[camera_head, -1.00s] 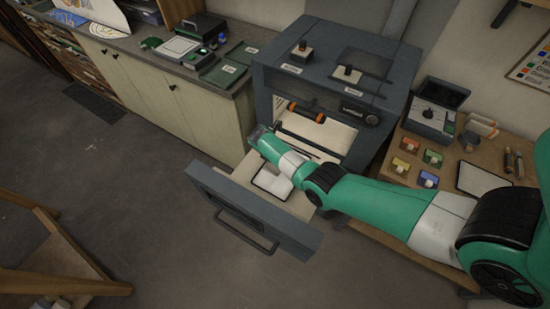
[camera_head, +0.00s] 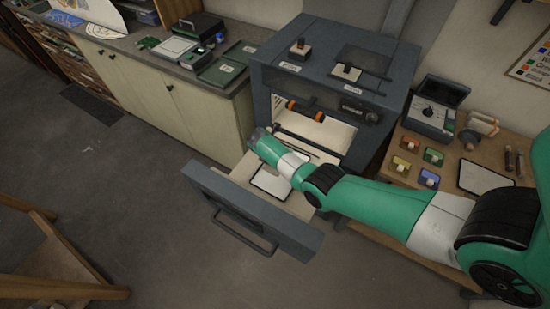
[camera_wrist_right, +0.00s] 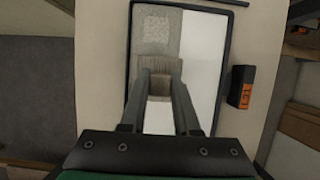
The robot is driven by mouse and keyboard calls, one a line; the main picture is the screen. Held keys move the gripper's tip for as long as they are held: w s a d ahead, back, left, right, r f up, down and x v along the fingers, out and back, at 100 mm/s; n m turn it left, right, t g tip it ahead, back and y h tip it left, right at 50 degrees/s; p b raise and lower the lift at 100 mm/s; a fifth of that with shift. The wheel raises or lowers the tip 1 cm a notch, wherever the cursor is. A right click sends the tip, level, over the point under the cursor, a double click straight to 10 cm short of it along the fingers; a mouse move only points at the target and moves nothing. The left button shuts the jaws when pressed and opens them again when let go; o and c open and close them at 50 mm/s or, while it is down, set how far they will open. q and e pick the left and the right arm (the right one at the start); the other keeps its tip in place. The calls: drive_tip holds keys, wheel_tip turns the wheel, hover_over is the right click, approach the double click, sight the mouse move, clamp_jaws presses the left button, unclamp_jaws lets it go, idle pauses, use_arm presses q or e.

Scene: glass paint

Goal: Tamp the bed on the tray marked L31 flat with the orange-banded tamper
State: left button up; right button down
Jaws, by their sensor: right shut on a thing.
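A dark-rimmed tray (camera_head: 268,184) lies on the pulled-out drawer; it also shows in the right wrist view (camera_wrist_right: 131,40). Its bed has a grey speckled patch (camera_wrist_right: 156,32) at the upper left and a smooth white area (camera_wrist_right: 203,60) at the right. My right gripper (camera_wrist_right: 158,76) is shut on a pale grey-brown block (camera_wrist_right: 158,60) over the bed's left part. No orange band shows on the block, and I cannot tell whether it touches the bed. No L31 mark is readable. My left gripper is out of view.
The drawer front (camera_head: 250,208) sticks out from the dark kiln-like cabinet (camera_head: 330,68). A black piece with an orange face (camera_wrist_right: 244,88) sits right of the tray. Green trays (camera_head: 222,71) lie on the left counter. Coloured blocks (camera_head: 428,178) lie on the right table.

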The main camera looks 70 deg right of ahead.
drive_tip(key=shift+f, duration=0.15)
idle(0.6)
drive_tip(key=shift+r+p, duration=1.15)
drive_tip(key=shift+r, duration=0.05)
drive_tip(key=shift+f, duration=0.1)
drive_tip(key=shift+d+f+b, duration=0.1)
drive_tip(key=shift+d+b, duration=0.3)
drive_tip(key=shift+d, duration=0.1)
drive_tip(key=d, duration=0.1)
drive_tip(key=d+b, duration=0.2)
drive_tip(key=d, duration=0.1)
drive_tip(key=shift+s, duration=0.3)
drive_tip(key=shift+d+b, duration=0.4)
drive_tip(key=shift+d, duration=0.15)
